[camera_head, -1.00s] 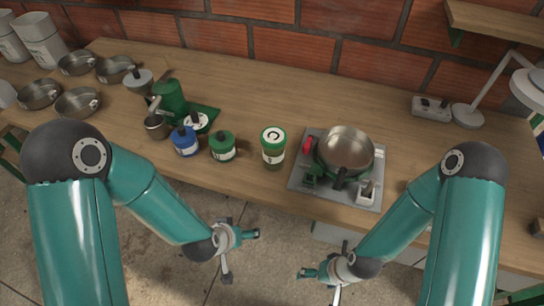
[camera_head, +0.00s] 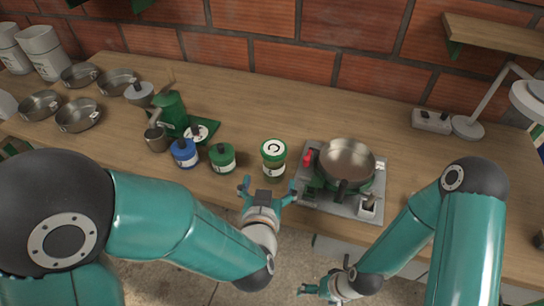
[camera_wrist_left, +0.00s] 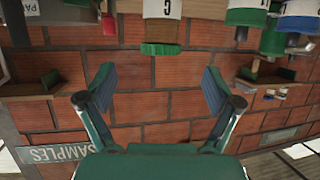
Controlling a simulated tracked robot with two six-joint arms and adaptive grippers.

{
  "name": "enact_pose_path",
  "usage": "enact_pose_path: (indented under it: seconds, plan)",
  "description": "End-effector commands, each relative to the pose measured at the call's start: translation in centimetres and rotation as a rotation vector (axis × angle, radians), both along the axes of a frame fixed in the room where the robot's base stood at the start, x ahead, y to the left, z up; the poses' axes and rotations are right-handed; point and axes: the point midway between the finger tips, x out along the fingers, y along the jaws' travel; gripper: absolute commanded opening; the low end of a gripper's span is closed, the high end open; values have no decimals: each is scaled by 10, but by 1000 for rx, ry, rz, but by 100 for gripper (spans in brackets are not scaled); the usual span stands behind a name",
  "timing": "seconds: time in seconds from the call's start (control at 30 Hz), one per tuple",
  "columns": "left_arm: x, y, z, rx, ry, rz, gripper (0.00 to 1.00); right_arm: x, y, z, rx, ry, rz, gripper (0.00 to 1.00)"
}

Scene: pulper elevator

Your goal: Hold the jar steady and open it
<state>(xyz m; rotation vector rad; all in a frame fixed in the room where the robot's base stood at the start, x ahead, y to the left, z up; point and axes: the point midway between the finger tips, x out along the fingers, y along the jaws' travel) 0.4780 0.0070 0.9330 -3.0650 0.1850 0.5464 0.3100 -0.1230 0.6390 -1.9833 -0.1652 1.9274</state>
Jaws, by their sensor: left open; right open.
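The jar (camera_head: 273,165) stands upright on the wooden counter near its front edge. It has a green lid with a white disc on top and a pale label. My left gripper (camera_head: 268,187) is open and empty just in front of the jar, fingers pointing toward it. In the left wrist view, which looks upside down, the jar (camera_wrist_left: 160,14) shows at the top, beyond and between the open fingers (camera_wrist_left: 158,82). The fingers do not touch it. My right gripper (camera_head: 324,282) is open and empty, low in front of the counter, away from the jar.
A green-lidded container (camera_head: 222,157) and a blue one (camera_head: 184,152) stand left of the jar. A pan (camera_head: 347,160) on a grey burner plate (camera_head: 316,192) sits close to its right. Open counter (camera_head: 290,105) lies behind the jar.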

Motion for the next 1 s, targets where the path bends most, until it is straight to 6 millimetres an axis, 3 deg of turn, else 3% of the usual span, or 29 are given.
enact_pose_path:
  seconds: [0.1, 0.3, 0.63, 1.0]
  plan:
    - [28, -2, -11, -2, -1, 6, 90, -1, 0, 0, 1, 3, 0, 89]
    - [62, -6, -23, -2, -3, 4, 90, -1, 0, 4, 0, 2, 0, 89]
    - [83, -8, -30, -2, -2, 4, 90, -1, 0, 10, 0, 2, 0, 89]
    - [123, -11, -45, -2, -2, 3, 90, -1, 0, 22, 0, 2, 0, 89]
